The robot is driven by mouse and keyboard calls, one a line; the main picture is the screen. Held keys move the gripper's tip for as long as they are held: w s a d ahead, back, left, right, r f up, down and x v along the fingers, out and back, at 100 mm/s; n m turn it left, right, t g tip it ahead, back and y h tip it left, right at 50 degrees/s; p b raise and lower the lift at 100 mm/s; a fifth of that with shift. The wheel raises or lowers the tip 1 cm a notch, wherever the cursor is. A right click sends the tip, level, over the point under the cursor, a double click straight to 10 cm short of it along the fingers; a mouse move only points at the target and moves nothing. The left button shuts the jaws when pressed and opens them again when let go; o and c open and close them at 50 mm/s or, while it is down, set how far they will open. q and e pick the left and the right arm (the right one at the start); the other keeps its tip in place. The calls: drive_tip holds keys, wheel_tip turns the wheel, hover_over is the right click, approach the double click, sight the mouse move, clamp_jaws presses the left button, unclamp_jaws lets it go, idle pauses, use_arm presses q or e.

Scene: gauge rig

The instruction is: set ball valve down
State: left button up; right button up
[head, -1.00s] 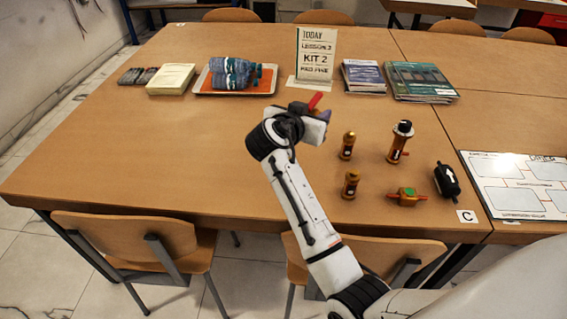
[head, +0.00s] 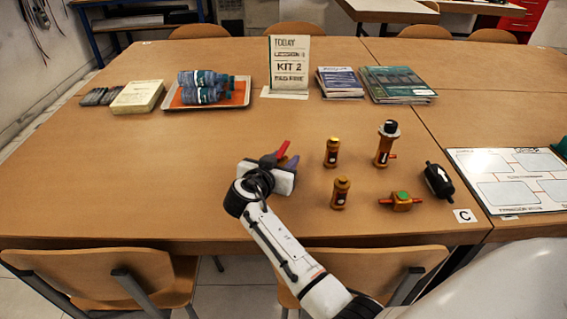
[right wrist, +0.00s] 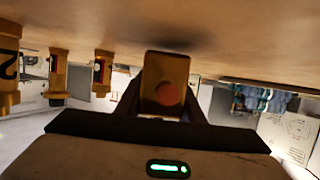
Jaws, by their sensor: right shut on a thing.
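My right gripper (head: 277,165) is shut on the ball valve, over the table left of the brass fittings. The valve's red lever (head: 283,149) sticks up past the fingers in the head view; most of its body is hidden there. In the right wrist view the valve's brass body (right wrist: 165,72), with a round orange-red spot, sits between the dark fingers of the gripper (right wrist: 165,100). The table surface (right wrist: 230,40) is close to the valve with a dark shadow beside it; I cannot tell if they touch. My left gripper is not in view.
A tray (head: 243,102) and sign (head: 290,64) are at the back. The table's left middle is clear.

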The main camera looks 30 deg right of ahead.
drive_tip(key=shift+f, duration=0.45)
drive_tip(key=o, duration=1.3)
